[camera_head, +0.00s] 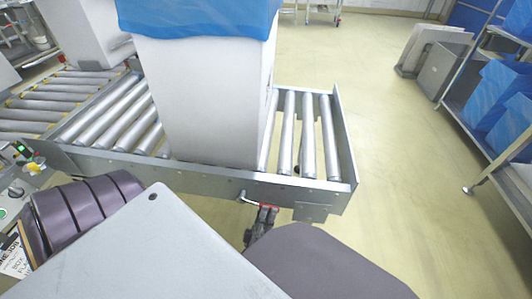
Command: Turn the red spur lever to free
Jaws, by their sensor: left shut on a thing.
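The lever lies roughly level, sloping slightly down to the right. My right gripper does not show.
A white box (205,105) with a blue liner (200,15) stands on the conveyor rollers (305,135). A control panel (20,155) with a green light is at far left. A shelf of blue-lined bins (490,95) stands at right. The floor (400,170) between is clear.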

